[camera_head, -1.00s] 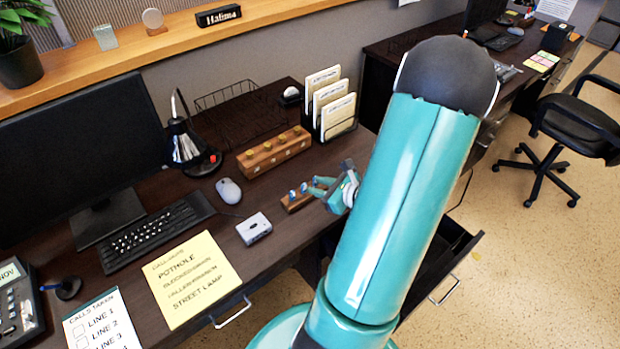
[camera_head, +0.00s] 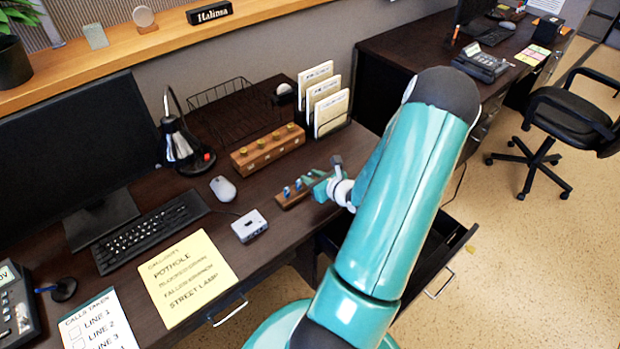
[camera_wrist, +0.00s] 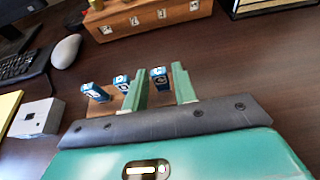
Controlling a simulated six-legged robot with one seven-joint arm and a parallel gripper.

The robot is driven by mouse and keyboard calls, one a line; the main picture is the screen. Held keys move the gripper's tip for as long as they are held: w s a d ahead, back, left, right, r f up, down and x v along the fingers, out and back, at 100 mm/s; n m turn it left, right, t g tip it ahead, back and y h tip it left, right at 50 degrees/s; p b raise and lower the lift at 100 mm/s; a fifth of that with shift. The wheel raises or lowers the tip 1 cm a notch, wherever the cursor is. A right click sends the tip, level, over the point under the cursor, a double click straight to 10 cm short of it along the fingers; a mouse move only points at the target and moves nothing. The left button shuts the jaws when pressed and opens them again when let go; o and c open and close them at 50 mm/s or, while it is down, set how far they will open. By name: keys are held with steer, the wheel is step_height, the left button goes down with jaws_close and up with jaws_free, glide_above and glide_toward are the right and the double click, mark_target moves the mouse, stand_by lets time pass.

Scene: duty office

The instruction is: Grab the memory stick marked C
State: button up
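Several blue memory sticks stand in a small wooden holder (camera_head: 287,204) on the desk, which also shows in the wrist view (camera_wrist: 96,110). In the wrist view there is a left stick (camera_wrist: 95,92), a middle stick (camera_wrist: 121,83) and a right stick (camera_wrist: 159,76). Their white marks are too small to read surely, so I cannot tell which is C. My gripper (camera_wrist: 160,71) is open, its two green fingers apart, with the right stick showing in the gap between them. The left finger stands close beside the middle stick. The head view shows my gripper (camera_head: 322,186) at the holder's right end.
A larger wooden block (camera_head: 268,150) with round knobs stands behind the holder. A file rack (camera_head: 333,125) is at the back right. A white box (camera_head: 249,226) and a mouse (camera_head: 223,189) lie to the left. An open drawer (camera_head: 440,250) juts out below the desk.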

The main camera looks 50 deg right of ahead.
mark_target(311, 176)
steer(key=x, duration=0.3)
steer(key=shift+w+f, duration=0.1)
steer(key=shift+w, duration=0.1)
jaws_close()
